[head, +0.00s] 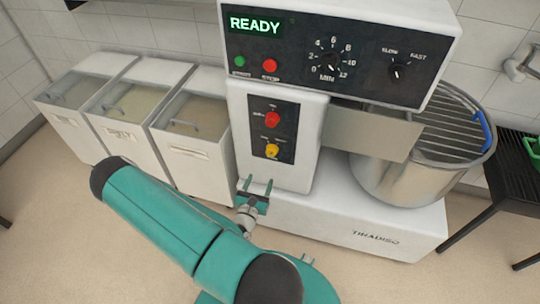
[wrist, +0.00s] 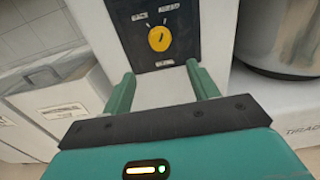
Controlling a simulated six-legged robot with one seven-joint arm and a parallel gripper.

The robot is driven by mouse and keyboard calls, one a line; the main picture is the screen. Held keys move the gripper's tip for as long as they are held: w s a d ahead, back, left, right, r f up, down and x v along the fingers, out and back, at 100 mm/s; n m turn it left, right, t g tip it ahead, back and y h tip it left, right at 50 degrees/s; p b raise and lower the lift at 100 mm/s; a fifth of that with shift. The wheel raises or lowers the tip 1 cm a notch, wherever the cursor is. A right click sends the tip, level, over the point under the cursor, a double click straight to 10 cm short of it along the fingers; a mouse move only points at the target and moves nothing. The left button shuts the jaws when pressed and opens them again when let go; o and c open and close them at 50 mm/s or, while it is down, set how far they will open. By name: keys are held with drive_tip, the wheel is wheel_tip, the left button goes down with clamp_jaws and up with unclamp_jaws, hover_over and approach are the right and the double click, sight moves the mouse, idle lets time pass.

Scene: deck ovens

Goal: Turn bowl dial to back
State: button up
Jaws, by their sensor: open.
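The mixer's column carries a dark panel with a red dial (head: 271,119) above a yellow dial (head: 271,150). Small labels sit around both dials, too small to read surely; I cannot tell which dial is the bowl dial. In the wrist view the yellow dial (wrist: 159,38) lies ahead, above the gap between my fingers. My gripper (head: 258,186) is open and empty, below the panel and apart from it. Its two fingers also show in the wrist view (wrist: 162,82). The red dial is out of the wrist view.
A steel bowl (head: 400,183) with a wire guard (head: 455,135) stands at the mixer's right. Above is a control panel (head: 300,75) reading READY, with buttons and two knobs. Several white bins (head: 187,140) stand at left. A dark table (head: 515,170) is at far right.

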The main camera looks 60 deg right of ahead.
sight(270, 154)
drive_tip(key=d, duration=0.4)
drive_tip(key=w+d, duration=0.1)
drive_tip(key=d, duration=0.4)
drive_tip(key=w+d, duration=0.1)
drive_tip(key=d, duration=0.3)
drive_tip(key=shift+d, duration=0.2)
drive_tip(key=shift+c, duration=0.5)
drive_tip(key=c, duration=0.7)
